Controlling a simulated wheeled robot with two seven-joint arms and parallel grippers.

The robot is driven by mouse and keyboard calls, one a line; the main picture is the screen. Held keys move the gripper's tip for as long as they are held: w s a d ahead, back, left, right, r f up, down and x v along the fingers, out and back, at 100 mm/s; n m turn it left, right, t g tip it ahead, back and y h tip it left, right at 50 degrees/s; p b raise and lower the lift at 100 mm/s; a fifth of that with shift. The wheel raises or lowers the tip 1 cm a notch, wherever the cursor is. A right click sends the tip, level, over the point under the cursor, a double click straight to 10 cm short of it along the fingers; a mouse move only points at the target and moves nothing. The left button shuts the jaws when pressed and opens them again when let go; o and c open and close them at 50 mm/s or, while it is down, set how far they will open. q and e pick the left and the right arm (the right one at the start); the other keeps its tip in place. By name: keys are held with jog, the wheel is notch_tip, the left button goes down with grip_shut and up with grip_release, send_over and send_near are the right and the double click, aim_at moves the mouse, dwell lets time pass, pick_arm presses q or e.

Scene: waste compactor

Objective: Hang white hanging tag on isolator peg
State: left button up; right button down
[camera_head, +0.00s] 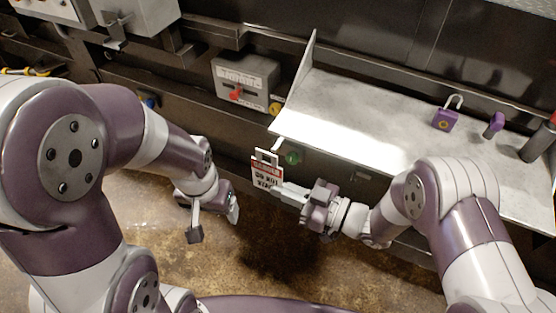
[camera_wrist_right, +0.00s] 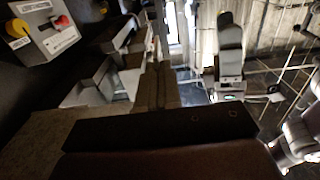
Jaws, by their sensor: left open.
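The white hanging tag (camera_head: 266,174), with a red band and black lettering, hangs upright at the tips of my right gripper (camera_head: 278,190). That gripper is shut on the tag's right edge. The isolator (camera_head: 245,80) is a grey box on the wall above and left of the tag, with a red handle (camera_head: 236,95) and a yellow part (camera_head: 275,108). The tag is apart from it. The isolator also shows in the right wrist view (camera_wrist_right: 45,35). I cannot make out the peg clearly. My left gripper (camera_head: 214,220) is open and empty, left of the tag.
A metal shelf (camera_head: 360,115) with a raised left side plate stands right of the isolator. A purple padlock (camera_head: 445,120) and another purple item (camera_head: 494,125) sit on it. A green button (camera_head: 293,157) is behind the tag. Floor between my arms is clear.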

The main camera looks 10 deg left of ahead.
jog(key=s, duration=0.2)
jog(key=shift+s+a+p, duration=0.3)
jog(key=shift+a+p, duration=0.1)
dwell(0.5)
